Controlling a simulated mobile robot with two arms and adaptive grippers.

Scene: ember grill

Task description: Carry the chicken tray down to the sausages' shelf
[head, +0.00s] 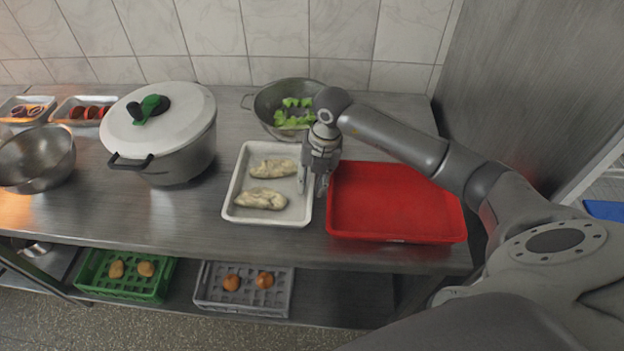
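The chicken tray is a white tray (233,212) on the steel counter, holding two pale pieces of chicken (262,199). My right gripper (313,182) points down at the tray's right rim. Its fingers stand apart, one over the tray's inner side and one towards the red tray. I cannot tell whether they touch the rim. My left gripper is out of view. I see no sausages that I can name with certainty; a lower shelf (345,298) runs under the counter.
An empty red tray (395,203) lies close on the right. A colander (262,108) with green pieces is behind, a lidded pot (180,150) to the left. On the lower shelf are a green crate (125,290) and a grey crate (245,300); its right part looks free.

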